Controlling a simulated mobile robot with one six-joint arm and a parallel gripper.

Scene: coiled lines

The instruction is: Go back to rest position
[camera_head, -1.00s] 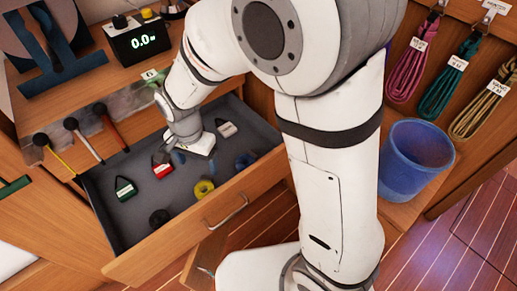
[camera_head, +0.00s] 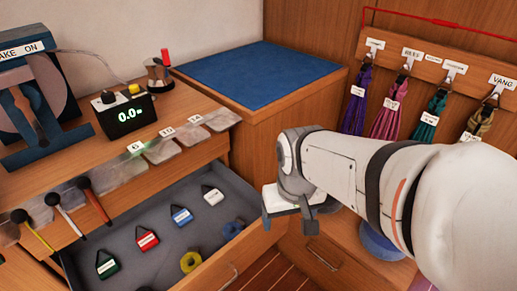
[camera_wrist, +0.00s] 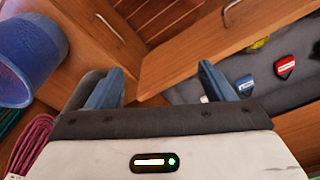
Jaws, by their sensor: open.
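My gripper (camera_head: 292,212) is over the right front edge of the open drawer in the head view, with my arm reaching in from the right. In the wrist view my gripper (camera_wrist: 160,88) shows its two blue fingers spread wide apart. Nothing is between them. Below the fingers are the drawer front and the wooden cabinet face. The grey drawer (camera_head: 150,228) lies to the left of my gripper.
The drawer holds green (camera_head: 107,264), red (camera_head: 147,239), blue (camera_head: 181,215) and white (camera_head: 212,195) tags, plus a yellow ring (camera_head: 190,262). A blue bucket (camera_wrist: 30,60) stands nearby. Coiled lines (camera_head: 391,110) hang at right. A digital display (camera_head: 127,114) sits on the bench.

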